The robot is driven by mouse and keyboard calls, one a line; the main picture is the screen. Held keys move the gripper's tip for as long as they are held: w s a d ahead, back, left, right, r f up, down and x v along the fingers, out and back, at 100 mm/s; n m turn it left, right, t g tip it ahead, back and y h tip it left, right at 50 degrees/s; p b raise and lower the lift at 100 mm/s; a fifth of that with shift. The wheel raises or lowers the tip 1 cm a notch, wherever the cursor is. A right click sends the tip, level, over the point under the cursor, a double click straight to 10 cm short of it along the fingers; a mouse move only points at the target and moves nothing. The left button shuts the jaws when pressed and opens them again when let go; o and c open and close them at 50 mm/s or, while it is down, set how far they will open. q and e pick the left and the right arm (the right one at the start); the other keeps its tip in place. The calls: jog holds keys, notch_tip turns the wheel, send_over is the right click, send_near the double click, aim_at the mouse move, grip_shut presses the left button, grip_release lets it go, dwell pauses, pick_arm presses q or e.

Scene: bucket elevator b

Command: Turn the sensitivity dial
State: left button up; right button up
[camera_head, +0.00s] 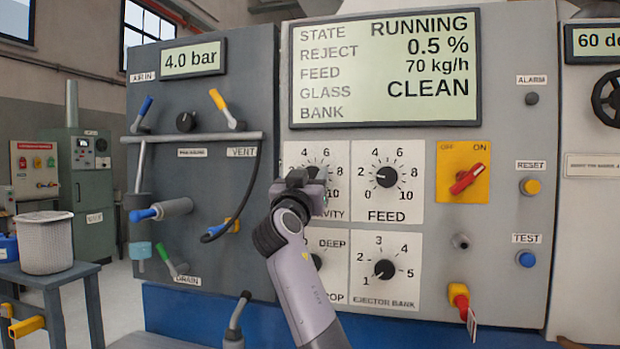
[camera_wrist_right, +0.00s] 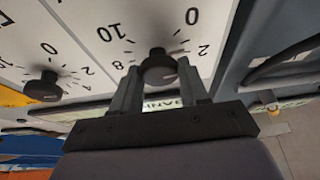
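The sensitivity dial is a black round knob on a white scale plate, left of the feed dial (camera_head: 387,176). In the head view, my right gripper (camera_head: 306,188) covers most of the knob and part of its label; "IVITY" still shows. In the right wrist view, the sensitivity dial (camera_wrist_right: 158,68) sits between the two fingertips of my right gripper (camera_wrist_right: 160,82). The fingers are apart, one on each side of the knob, with what look like narrow gaps. Whether either finger touches it is hard to tell. My left gripper is not in view.
Below are a partly hidden dial (camera_head: 317,261) and the ejector bank dial (camera_head: 384,269). A red switch (camera_head: 466,179) on a yellow plate is to the right, with a display (camera_head: 385,70) above. Levers and a hose (camera_head: 250,190) are on the grey panel at left.

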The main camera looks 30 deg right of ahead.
jog(key=m+g+h+b, duration=0.1)
jog(key=m+b, duration=0.2)
jog(key=shift+f, duration=0.2)
jog(key=shift+m+g, duration=0.4)
jog(key=shift+m, duration=0.2)
jog(key=shift+r+m+g+h+b, duration=0.15)
jog(key=shift+m+g+h+b, duration=0.3)
jog(key=shift+m, duration=0.65)
jog(key=shift+m+g+p, duration=0.6)
jog(key=shift+m+g, duration=0.65)
jog(key=shift+m, duration=1.05)
jog(key=shift+m+h, duration=0.25)
jog(key=shift+m, duration=0.05)
jog(key=o, duration=1)
